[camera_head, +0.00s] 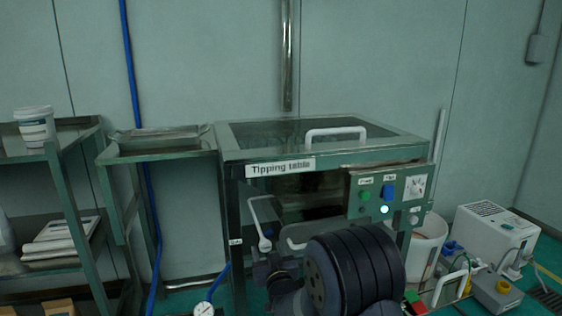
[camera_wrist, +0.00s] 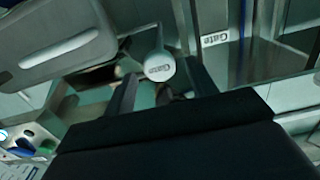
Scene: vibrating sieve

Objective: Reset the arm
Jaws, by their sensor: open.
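The round white end of a lever (camera_wrist: 160,65), labelled "Close", shows between and beyond the fingertips. I cannot tell whether they touch it. In the head view a white lever (camera_head: 264,222) with a round end hangs at the left front of the machine labelled "Tipping table" (camera_head: 281,167).
A control panel (camera_head: 375,205) with a green button, a blue switch and a lit white button is at the machine's right front. A metal tray (camera_head: 160,138) lies on the side table. A shelf (camera_head: 75,137) with a white tub (camera_head: 36,126) stands left. A white box unit (camera_head: 490,240) stands right.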

